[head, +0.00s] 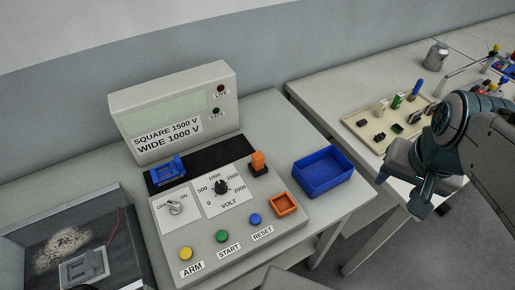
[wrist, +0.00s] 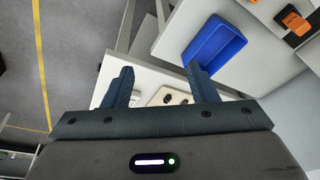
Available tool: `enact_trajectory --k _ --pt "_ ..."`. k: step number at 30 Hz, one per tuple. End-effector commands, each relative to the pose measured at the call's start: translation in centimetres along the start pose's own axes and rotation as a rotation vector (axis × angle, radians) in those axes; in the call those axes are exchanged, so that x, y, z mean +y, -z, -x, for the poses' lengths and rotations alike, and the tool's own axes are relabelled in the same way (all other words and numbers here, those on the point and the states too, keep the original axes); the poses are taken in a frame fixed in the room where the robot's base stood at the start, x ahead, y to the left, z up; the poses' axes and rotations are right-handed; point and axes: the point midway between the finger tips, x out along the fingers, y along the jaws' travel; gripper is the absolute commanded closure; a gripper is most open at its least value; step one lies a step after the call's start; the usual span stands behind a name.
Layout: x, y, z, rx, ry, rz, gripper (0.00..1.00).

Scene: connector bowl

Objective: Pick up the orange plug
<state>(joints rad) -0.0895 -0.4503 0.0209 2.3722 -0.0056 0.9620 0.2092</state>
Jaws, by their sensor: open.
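The orange plug (head: 258,160) stands upright on a dark base at the right side of the grey control panel in the head view. It also shows at the top right of the wrist view (wrist: 293,19). My gripper (wrist: 159,73) is open, with nothing between its fingers. In the head view my gripper (head: 423,207) is at the right, well apart from the plug, with the blue bin between them. The fingertips are partly hard to make out there.
A blue bin (head: 324,190) stands right of the panel (head: 222,247). An orange square socket (head: 284,205) is in front of the plug, and a blue socket (head: 166,170) is left. A tray of connectors (head: 365,125) is on the right table. An upright display box (head: 174,119) stands behind.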

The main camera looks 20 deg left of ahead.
Motion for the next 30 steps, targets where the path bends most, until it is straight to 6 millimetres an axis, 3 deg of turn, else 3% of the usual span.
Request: enact_trajectory --k 3,9,18,24,30 --pt "-4.6 2.7 -1.1 -0.049 0.010 -0.071 0.47" --pt "-13.6 5.6 -2.6 -0.127 -0.002 -0.229 0.47" --pt "-27.0 5.3 -5.7 -0.213 -0.071 -0.463 0.47" --pt "-31.5 4.0 -6.7 -0.234 -0.105 -0.551 0.47" --pt "-32.3 3.4 -8.4 -0.238 -0.116 -0.575 0.47"
